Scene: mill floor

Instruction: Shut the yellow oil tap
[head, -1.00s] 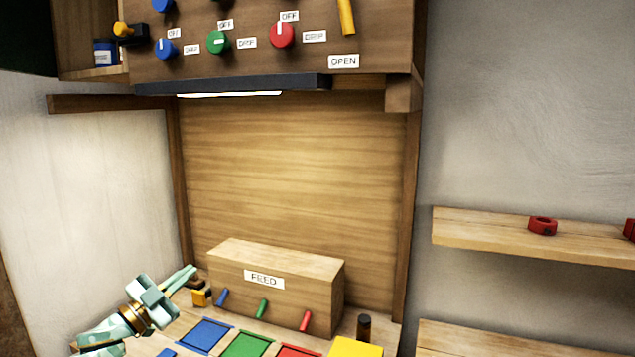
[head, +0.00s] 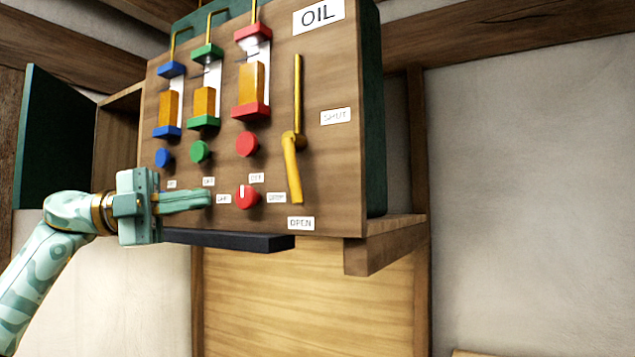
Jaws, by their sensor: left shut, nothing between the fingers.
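The yellow oil tap (head: 292,168) is on the right part of the wooden oil panel (head: 335,185), below the OIL sign (head: 318,16). Its thick lever hangs down from the pivot, with its lower end just above the OPEN label (head: 301,223). The SHUT label (head: 335,116) is up and to the right of the pivot. A thin yellow pipe runs up from the pivot. My left gripper (head: 208,198) is shut and empty in front of the panel's lower left, left of the tap and apart from it. It hides part of the lower knob row. My right gripper is not in view.
A red lower knob (head: 247,197) sits between my left gripper and the tap. Blue, green and red gauges stand above the knobs. A dark ledge (head: 230,240) runs under the panel. An open green door (head: 55,140) stands at left. Free room lies right of the panel.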

